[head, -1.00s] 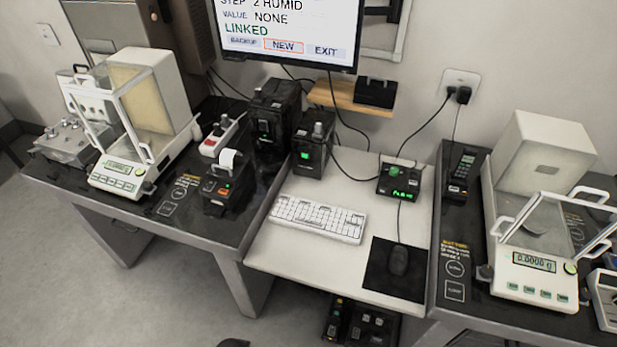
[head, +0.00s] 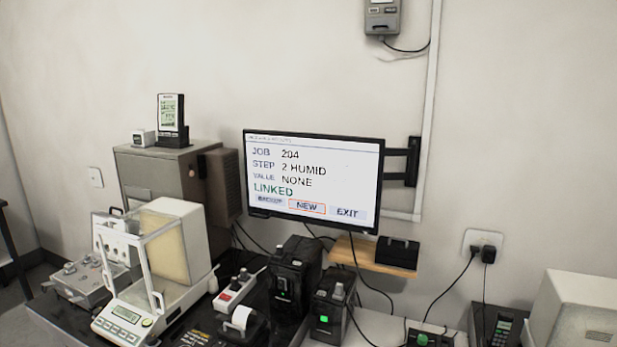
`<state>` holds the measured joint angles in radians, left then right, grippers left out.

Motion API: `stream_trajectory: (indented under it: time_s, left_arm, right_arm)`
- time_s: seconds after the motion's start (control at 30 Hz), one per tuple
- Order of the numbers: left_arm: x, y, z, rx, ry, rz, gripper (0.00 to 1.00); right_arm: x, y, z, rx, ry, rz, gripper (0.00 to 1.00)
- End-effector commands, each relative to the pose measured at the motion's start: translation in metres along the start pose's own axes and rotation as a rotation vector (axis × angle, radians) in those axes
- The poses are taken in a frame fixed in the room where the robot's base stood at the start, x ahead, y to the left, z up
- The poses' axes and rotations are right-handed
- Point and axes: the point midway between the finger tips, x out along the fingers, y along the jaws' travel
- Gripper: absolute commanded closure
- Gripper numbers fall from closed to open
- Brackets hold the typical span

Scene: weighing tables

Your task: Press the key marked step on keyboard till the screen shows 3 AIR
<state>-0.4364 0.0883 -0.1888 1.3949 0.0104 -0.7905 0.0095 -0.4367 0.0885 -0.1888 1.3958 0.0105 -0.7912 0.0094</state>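The screen (head: 312,182) hangs on a wall arm at the middle of the head view. It reads JOB 204, STEP 2 HUMID, VALUE NONE and LINKED in green. Along its bottom are BACKUP, NEW and EXIT, with NEW outlined in red. The keyboard is below the present view and cannot be seen now. Neither of my grippers is in view.
A balance with a glass shield (head: 150,270) stands at the left, and another balance's pale housing (head: 578,312) at the right edge. Dark boxes with green lights (head: 290,277) stand below the screen. A wooden shelf (head: 372,256) holds a black box (head: 398,252).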

Motion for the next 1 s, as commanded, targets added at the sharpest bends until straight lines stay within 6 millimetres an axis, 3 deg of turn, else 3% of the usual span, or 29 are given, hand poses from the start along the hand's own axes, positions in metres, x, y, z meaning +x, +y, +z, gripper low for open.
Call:
stream_trajectory:
  time_s: [0.5, 0.53, 0.7, 1.0]
  left_arm:
    - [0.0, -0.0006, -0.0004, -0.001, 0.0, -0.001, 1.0]
    - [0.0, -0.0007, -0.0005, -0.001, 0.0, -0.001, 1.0]
    - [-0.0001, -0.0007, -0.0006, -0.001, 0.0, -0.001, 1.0]
    - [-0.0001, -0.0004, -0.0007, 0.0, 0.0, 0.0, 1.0]
  right_arm:
    - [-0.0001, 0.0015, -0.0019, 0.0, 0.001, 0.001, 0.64]
    - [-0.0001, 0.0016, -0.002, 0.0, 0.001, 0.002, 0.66]
    - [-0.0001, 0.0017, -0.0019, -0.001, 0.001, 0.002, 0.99]
    - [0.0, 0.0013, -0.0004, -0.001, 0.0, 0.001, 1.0]
